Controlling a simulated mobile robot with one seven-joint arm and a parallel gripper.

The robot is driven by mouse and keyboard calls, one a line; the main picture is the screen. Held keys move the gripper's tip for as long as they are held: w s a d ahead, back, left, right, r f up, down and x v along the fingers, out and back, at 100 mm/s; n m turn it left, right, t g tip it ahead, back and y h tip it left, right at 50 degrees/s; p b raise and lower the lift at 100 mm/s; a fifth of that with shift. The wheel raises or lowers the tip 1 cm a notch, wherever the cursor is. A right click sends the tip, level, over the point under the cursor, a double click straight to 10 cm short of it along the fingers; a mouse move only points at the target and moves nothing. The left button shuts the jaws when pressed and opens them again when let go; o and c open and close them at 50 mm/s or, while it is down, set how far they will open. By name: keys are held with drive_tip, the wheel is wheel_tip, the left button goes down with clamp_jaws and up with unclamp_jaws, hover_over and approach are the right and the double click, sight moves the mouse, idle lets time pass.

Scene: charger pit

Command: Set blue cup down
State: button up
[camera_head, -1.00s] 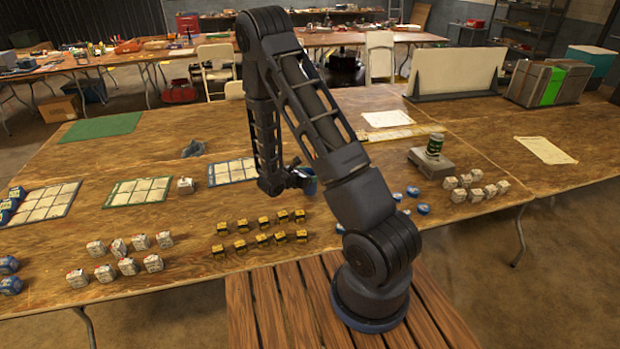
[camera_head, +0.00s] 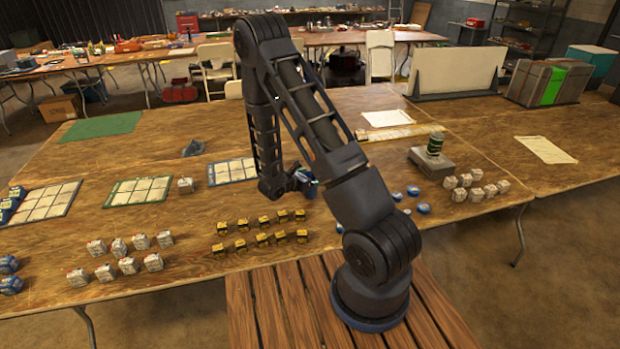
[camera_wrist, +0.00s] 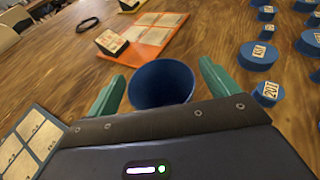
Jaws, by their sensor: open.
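The blue cup (camera_wrist: 161,84) stands on the wooden table in the wrist view, between the two green fingers of my gripper (camera_wrist: 160,92). I look down at its open top. The fingers are apart, and small gaps show between them and the cup's sides. In the head view my gripper (camera_head: 304,184) is low over the table, near the right end of a blue-edged card board. The cup (camera_head: 311,190) is mostly hidden there behind my arm.
Blue discs (camera_wrist: 259,53) lie right of the cup in the wrist view. An orange-edged board (camera_wrist: 150,36) with a small block lies beyond it, and a blue-edged board (camera_wrist: 32,142) to the left. Yellow-black blocks (camera_head: 262,239) stand in front in the head view.

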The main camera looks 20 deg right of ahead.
drive_tip(key=v, duration=1.2)
drive_tip(key=s+d+r+m+g+y, duration=0.1)
drive_tip(key=s+d+r+m+g, duration=0.2)
drive_tip(key=r, duration=0.4)
drive_tip(key=s+d+r+m+g+y, duration=0.1)
drive_tip(key=s+d+r+m+g, duration=0.1)
drive_tip(key=s+d+r+m, duration=0.3)
drive_tip(key=s+d+r+m+g+y, duration=0.1)
drive_tip(key=s+d+r+m+g, duration=0.15)
drive_tip(key=r+m, duration=0.4)
drive_tip(key=s+r+m+t+y, duration=0.4)
drive_tip(key=s+r+m+y, duration=0.5)
drive_tip(key=s+r, duration=0.5)
drive_tip(key=shift+s+a+r+t+y, duration=0.3)
drive_tip(key=shift+s+r+t, duration=0.1)
drive_tip(key=shift+r, duration=0.95)
drive_tip(key=shift+m, duration=0.25)
